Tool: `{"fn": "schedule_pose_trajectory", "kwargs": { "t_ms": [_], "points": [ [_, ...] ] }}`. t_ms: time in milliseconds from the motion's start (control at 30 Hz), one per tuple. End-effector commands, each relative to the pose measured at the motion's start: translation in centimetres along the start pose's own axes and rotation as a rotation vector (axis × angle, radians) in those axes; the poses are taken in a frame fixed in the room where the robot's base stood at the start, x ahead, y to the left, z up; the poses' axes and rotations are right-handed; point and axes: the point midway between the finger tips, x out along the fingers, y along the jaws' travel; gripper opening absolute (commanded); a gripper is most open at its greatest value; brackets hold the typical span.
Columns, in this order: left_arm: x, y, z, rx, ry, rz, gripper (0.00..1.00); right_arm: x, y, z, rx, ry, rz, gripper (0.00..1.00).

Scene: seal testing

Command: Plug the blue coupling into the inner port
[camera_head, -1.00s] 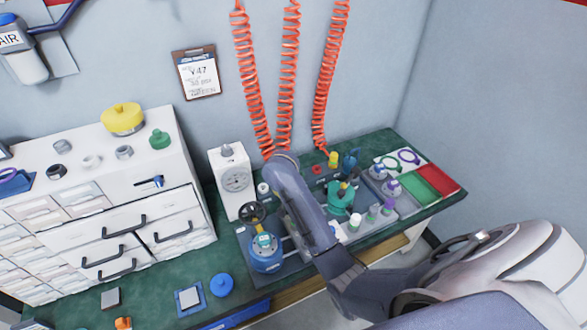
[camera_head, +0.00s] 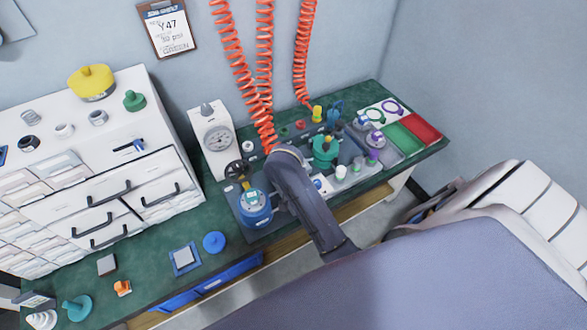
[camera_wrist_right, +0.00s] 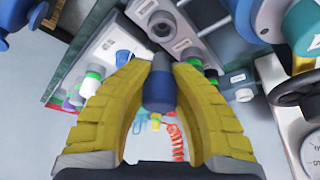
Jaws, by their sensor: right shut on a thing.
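In the right wrist view, the blue coupling (camera_wrist_right: 160,93) sits between the yellow-padded fingers of my right gripper (camera_wrist_right: 160,85), which is shut on it. An orange coiled hose (camera_wrist_right: 175,135) shows behind it. Its grey tip points toward a grey block (camera_wrist_right: 180,36) with a round dark-ringed port (camera_wrist_right: 163,26) and another fitting (camera_wrist_right: 192,54) nearer the tip. I cannot tell which is the inner port, or whether the tip touches anything. In the head view, my right arm hides the gripper and coupling. My left gripper is not in view.
A blue vessel (camera_head: 255,210) and handwheel (camera_head: 237,168) stand left of my arm. A teal fitting (camera_head: 325,152), white-capped bottles and green (camera_head: 404,140) and red (camera_head: 420,124) trays stand right. A white gauge box (camera_head: 213,143) is behind. Orange coiled hoses (camera_head: 264,60) hang above.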

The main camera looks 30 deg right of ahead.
Motion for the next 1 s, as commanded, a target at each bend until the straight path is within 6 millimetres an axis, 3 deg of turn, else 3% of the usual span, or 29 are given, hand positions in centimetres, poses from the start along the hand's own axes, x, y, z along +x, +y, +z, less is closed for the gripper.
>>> {"fn": "schedule_pose_trajectory", "kwargs": {
  "t_ms": [500,1000],
  "points": [
    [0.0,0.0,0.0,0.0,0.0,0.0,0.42,2.7,0.1,1.1,-0.001,0.0,0.002,0.0],
    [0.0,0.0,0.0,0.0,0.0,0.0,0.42,3.2,0.1,1.3,0.001,0.0,0.0,0.0]
  ]
}}
